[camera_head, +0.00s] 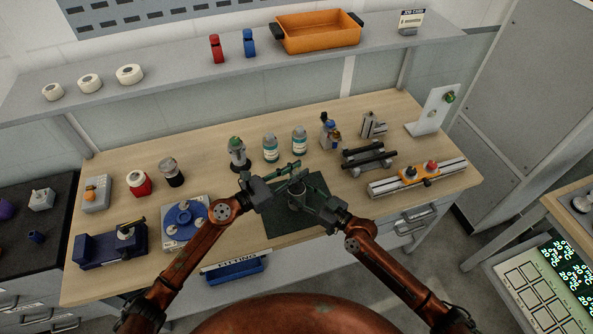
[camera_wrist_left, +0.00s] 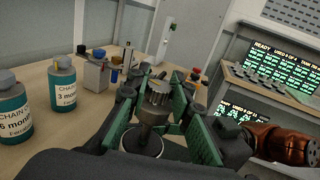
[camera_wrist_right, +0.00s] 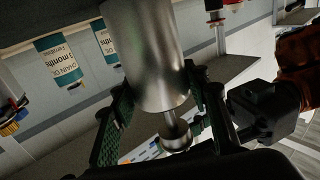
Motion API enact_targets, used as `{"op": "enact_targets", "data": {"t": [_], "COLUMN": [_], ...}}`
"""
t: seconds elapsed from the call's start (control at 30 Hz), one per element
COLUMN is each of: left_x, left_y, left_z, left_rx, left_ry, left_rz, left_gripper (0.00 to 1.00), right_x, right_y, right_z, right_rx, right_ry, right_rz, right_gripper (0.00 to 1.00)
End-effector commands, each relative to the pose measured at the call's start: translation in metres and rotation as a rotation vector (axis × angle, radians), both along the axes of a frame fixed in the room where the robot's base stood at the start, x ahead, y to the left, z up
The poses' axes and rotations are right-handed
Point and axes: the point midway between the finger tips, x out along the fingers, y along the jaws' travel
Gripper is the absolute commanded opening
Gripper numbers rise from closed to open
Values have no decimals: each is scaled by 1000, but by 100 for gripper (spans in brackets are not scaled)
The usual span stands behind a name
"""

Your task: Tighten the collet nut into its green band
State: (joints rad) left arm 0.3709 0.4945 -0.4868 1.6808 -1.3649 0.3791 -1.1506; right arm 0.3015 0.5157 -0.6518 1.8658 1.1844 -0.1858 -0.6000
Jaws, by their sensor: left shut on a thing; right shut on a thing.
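A bright metal cylinder (camera_head: 296,197) stands over the dark green mat (camera_head: 280,226) in the head view. It fills the top middle of the right wrist view (camera_wrist_right: 148,50), and a smaller stepped metal piece (camera_wrist_right: 175,134) shows past its end. My right gripper (camera_head: 305,190) is shut on this cylinder. My left gripper (camera_head: 293,172) is just above it, shut on a toothed grey metal piece with a stem (camera_wrist_left: 158,94), seen in the left wrist view, which looks like the collet nut. Whether it touches the cylinder is unclear. I cannot make out the green band.
Bottles (camera_head: 270,149) and a small green-topped fixture (camera_head: 237,152) stand behind the mat. A blue round fixture (camera_head: 184,219) is on the left, black bars (camera_head: 369,158) and a rail (camera_head: 418,178) on the right. An orange bin (camera_head: 318,33) is on the shelf.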

Motion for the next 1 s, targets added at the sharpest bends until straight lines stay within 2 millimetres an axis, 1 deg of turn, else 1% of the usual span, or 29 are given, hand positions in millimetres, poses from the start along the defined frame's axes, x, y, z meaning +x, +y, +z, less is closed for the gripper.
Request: {"op": "enact_targets", "data": {"t": [0.03, 0.1, 0.27, 0.37, 0.8, 1.0], "left_x": [0, 0, 0, 1, 2, 0], "left_y": [0, 0, 0, 0, 0, 0], "left_z": [0, 0, 0, -1, -1, -1], "left_rx": [0, 0, 1, 3, 2, 1], "left_ry": [0, 0, 1, 4, 2, 0], "left_rz": [0, 0, -4, -36, -385, -449], "left_gripper": [5, 0, 0, 0, 0, 0], "right_x": [0, 0, 0, 0, 0, 0], "right_y": [0, 0, 0, 0, 0, 0], "right_z": [1, 1, 1, 1, 1, 1], "right_rx": [0, 0, 0, 0, 1, 1], "right_ry": [-1, -1, -1, -1, -2, -2], "right_rz": [-1, -1, -1, -1, -1, -1], "right_gripper": [0, 0, 0, 0, 0, 0]}}
